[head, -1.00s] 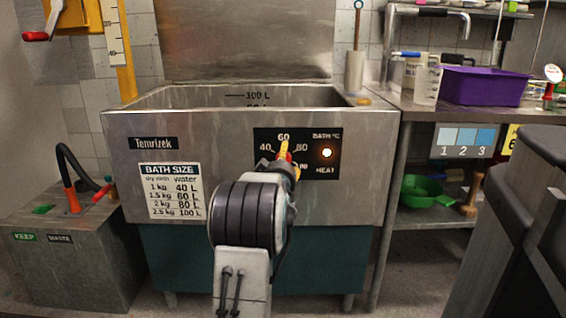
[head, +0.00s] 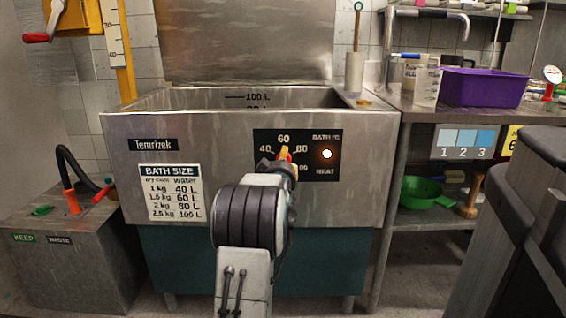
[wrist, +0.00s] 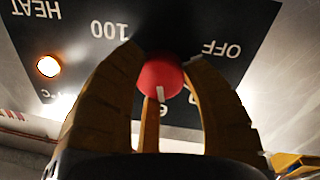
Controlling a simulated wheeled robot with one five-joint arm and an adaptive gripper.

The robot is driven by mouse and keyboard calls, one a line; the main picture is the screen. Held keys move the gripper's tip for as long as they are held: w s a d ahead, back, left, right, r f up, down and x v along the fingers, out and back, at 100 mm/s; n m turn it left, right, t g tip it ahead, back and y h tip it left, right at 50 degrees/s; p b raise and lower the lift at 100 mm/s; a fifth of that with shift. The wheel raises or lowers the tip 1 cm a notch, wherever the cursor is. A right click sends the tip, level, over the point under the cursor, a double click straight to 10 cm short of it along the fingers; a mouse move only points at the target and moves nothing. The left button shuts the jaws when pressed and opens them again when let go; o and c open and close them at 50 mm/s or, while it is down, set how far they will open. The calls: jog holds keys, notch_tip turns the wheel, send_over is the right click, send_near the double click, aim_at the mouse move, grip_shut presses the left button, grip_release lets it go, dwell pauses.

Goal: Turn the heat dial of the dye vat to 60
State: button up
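The heat dial is a red knob (wrist: 160,76) with a white mark, on the black control panel (wrist: 215,20) of the steel dye vat (head: 210,125). The wrist view shows the panel upside down, and the mark points down towards a partly hidden 6. In the head view, my gripper (head: 284,156) is at the panel just below the 60 label and covers most of the dial. In the wrist view, its yellow-brown fingers curve around the knob and appear closed against its sides. The exact contact is partly hidden.
A bath-size chart (head: 173,191) is on the vat front. A grey box with hoses (head: 75,265) stands at left. A shelf unit with a purple bin (head: 482,88) and green bowl (head: 418,190) stands at right.

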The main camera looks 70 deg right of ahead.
jog(key=shift+r, duration=0.15)
jog(key=c, duration=0.5)
jog(key=shift+w+r+m, duration=0.1)
jog(key=shift+r+m, duration=0.05)
jog(key=shift+m, duration=1.25)
jog(key=o, duration=1.2)
jog(key=shift+a, duration=0.1)
jog(key=v, duration=1.2)
